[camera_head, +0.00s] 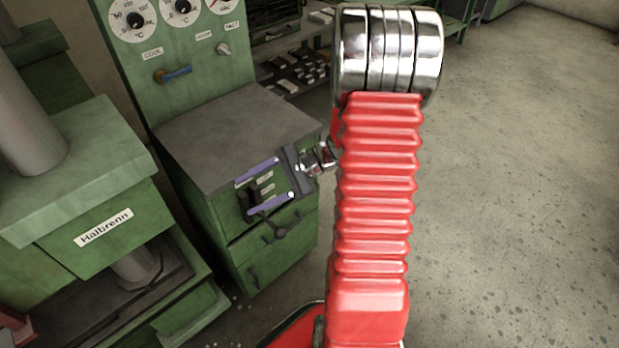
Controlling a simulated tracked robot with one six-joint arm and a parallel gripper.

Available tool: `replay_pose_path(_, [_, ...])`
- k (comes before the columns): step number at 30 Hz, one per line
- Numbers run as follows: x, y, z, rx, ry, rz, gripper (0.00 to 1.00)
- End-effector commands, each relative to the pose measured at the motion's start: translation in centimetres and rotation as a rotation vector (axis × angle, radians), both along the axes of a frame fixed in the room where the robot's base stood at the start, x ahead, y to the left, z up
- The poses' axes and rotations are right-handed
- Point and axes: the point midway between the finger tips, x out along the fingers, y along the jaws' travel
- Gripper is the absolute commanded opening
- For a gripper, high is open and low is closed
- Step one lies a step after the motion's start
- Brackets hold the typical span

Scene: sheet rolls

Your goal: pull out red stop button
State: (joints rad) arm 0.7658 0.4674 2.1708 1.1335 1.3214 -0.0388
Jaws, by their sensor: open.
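I cannot make out a red stop button in the head camera view. My gripper (243,198) is open, with two purple fingers apart, in front of the upper front panel of the green cabinet (290,228). A small dark block (252,199) shows between or behind the fingertips; I cannot tell whether they touch it. Small white labels (266,188) show on the panel between the fingers. My red ribbed arm covers part of the view right of the cabinet.
A green panel with dials and a blue-handled valve (176,74) rises behind the cabinet's grey top (225,135). Shelves with small parts (300,75) are behind. Open concrete floor (520,170) lies at right.

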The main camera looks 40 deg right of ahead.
Motion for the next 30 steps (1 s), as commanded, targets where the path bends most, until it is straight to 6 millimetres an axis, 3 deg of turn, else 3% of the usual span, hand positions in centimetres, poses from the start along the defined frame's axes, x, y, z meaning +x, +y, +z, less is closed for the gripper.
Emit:
replay_pose_path(9, [1.7, -7.5, -4.7, 0.244, 0.012, -0.305, 0.58])
replay_pose_path(15, [1.6, -12.7, -8.3, 0.382, 0.002, -0.505, 0.58])
replay_pose_path(22, [0.0, -18.8, -13.1, 0.526, -0.022, -0.742, 0.58])
replay_pose_path(30, [-3.5, -24.9, -19.2, 0.663, -0.061, -1.013, 0.58])
